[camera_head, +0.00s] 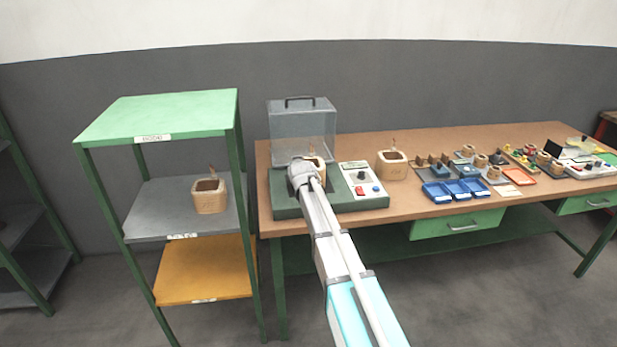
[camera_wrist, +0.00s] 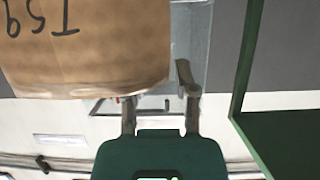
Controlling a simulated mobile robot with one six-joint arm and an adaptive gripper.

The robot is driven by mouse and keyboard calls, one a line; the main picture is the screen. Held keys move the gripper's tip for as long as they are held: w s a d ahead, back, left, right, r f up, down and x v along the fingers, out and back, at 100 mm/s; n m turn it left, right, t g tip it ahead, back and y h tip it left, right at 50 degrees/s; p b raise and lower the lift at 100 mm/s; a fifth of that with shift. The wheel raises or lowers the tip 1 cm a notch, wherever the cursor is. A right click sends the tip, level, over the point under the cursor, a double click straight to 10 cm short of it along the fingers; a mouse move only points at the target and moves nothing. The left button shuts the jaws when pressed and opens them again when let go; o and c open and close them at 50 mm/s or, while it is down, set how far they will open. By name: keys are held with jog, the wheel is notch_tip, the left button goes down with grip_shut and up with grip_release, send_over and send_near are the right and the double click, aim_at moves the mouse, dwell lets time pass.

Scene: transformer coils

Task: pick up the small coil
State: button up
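A tan coil (camera_head: 318,158) sits on the green-based test station, mostly hidden behind my gripper (camera_head: 303,172) in the head view. In the wrist view a tan coil with inverted dark writing (camera_wrist: 90,50) fills the upper left. My gripper (camera_wrist: 157,92) shows there with its fingers apart. One finger tip is hidden behind the coil's edge; the other is beside its side, with a thin gap. Similar tan coils stand on the bench (camera_head: 391,166) and on the rack's grey shelf (camera_head: 209,196). Several smaller coils (camera_head: 480,160) stand further right. I cannot tell which is the small coil.
The station's clear cover (camera_head: 302,131) stands behind my gripper. A white control panel (camera_head: 361,181) lies right of it. Blue bins (camera_head: 463,190) and small parts fill the bench's right side. The green rack (camera_head: 160,113) stands left, with a free yellow shelf (camera_head: 205,275).

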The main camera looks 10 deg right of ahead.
jog(key=shift+x, duration=0.85)
grip_shut()
